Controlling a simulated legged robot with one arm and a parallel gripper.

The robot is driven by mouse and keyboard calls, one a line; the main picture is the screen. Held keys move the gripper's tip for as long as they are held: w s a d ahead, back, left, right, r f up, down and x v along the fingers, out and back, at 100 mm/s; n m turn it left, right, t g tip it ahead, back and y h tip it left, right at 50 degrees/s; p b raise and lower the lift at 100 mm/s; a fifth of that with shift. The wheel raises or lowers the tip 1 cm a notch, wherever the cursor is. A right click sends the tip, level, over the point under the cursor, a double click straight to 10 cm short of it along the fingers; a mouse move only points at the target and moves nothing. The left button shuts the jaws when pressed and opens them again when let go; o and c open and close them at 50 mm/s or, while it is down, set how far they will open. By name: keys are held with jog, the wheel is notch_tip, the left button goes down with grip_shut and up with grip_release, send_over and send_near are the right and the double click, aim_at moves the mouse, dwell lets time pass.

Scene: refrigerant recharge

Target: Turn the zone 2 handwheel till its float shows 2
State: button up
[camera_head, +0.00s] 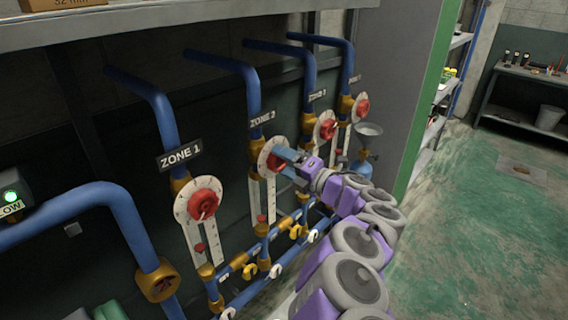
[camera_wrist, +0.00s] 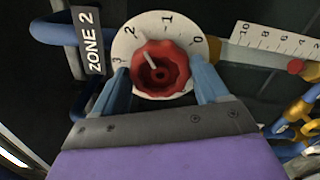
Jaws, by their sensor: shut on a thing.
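The red zone 2 handwheel (camera_wrist: 160,72) sits on a round white dial numbered 0 to 3. Its white mark points up-left, roughly toward the 2. My gripper (camera_wrist: 162,80) has its two blue fingers on either side of the handwheel, closed on it. In the head view my gripper (camera_head: 287,157) covers part of the wheel. The zone 2 float (camera_head: 262,218) is a red marker low on the white scale below the dial. In the wrist view the float (camera_wrist: 295,67) shows at the right edge; its exact reading is not clear.
The zone 1 handwheel (camera_head: 203,205) stands to the left, and two more red handwheels (camera_head: 328,130) (camera_head: 361,108) to the right. Blue pipes with brass fittings run below. A funnel-topped blue vessel (camera_head: 362,168) stands just behind my arm. Green floor is open at right.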

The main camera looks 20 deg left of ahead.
jog(key=n, duration=0.3)
jog(key=shift+f, duration=0.25)
jog(key=o, duration=0.8)
jog(key=shift+d, duration=0.1)
jog(key=shift+c, duration=0.2)
jog(key=o, duration=0.3)
jog(key=shift+d+r, duration=0.1)
jog(key=shift+r, duration=0.05)
jog(key=v, duration=0.6)
jog(key=shift+s+d+r, duration=0.15)
jog(key=shift+s+d, duration=0.05)
jog(key=shift+d, duration=0.1)
